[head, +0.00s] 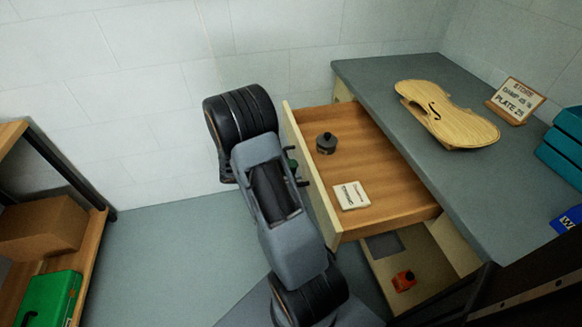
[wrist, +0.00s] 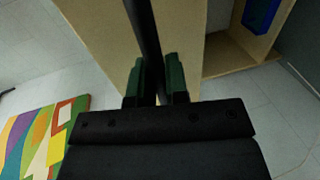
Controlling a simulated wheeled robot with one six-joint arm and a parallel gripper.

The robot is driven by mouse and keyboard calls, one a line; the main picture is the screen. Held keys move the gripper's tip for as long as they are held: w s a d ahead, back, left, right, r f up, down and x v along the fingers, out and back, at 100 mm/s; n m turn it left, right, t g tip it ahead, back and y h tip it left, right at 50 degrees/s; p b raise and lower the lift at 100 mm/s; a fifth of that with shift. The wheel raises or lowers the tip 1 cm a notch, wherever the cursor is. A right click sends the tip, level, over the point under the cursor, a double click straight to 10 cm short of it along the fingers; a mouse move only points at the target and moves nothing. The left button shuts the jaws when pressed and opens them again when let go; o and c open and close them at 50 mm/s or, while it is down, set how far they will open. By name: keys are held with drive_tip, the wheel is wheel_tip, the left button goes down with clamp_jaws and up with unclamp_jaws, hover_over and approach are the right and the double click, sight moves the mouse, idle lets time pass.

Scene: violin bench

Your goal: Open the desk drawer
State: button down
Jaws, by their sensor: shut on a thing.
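The desk drawer (head: 396,192) is pulled well out from under the grey desk top (head: 365,82) in the head view. Inside it are a small dark round pot (head: 326,144) and a white card with print (head: 351,196). My gripper is at the drawer's front panel (head: 313,185), mostly hidden behind my arm in the head view. In the wrist view my gripper (wrist: 160,90) has its two green fingers closed on a dark bar, the drawer handle (wrist: 145,38), against the pale wooden front (wrist: 103,35).
A shelf at left holds a cardboard box (head: 42,228) and a green case (head: 48,298). The floor (head: 165,260) between is clear.

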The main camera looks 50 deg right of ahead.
drive_tip(key=c, duration=1.2)
unclamp_jaws()
drive_tip(key=shift+o, duration=0.2)
drive_tip(key=p+v, duration=0.1)
drive_tip(key=v, duration=1.3)
drive_tip(key=shift+f, duration=0.1)
